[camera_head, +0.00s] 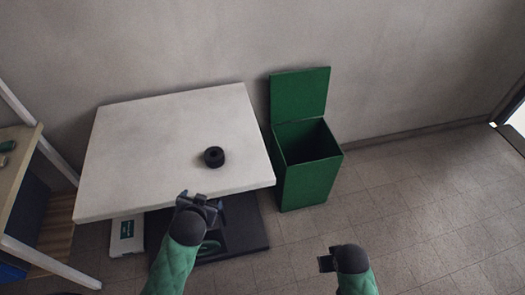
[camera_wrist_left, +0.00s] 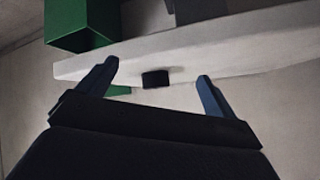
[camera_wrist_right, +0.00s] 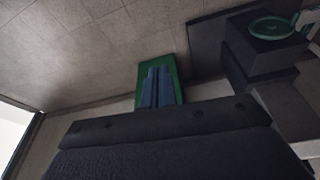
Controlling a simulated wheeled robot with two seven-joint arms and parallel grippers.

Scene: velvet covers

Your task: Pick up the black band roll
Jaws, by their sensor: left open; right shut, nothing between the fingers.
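The black band roll (camera_head: 214,157) lies on the white table (camera_head: 135,160), right of its middle, with a dark hole in its top. My left gripper (camera_head: 205,202) is open and empty at the table's front edge, nearer to me than the roll and apart from it. In the left wrist view the roll (camera_wrist_left: 155,79) shows between the two spread fingers (camera_wrist_left: 158,70), farther off. My right gripper (camera_head: 327,262) is over the floor, right of the table. In the right wrist view its fingers (camera_wrist_right: 158,72) are together with nothing between them.
A green bin (camera_head: 308,178) with its lid up stands right of the table. A white box (camera_head: 126,236) and a dark platform (camera_head: 245,225) are low under the table's front. A shelf (camera_head: 15,185) stands at the left. The tabletop around the roll is clear, and floor is free at the right.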

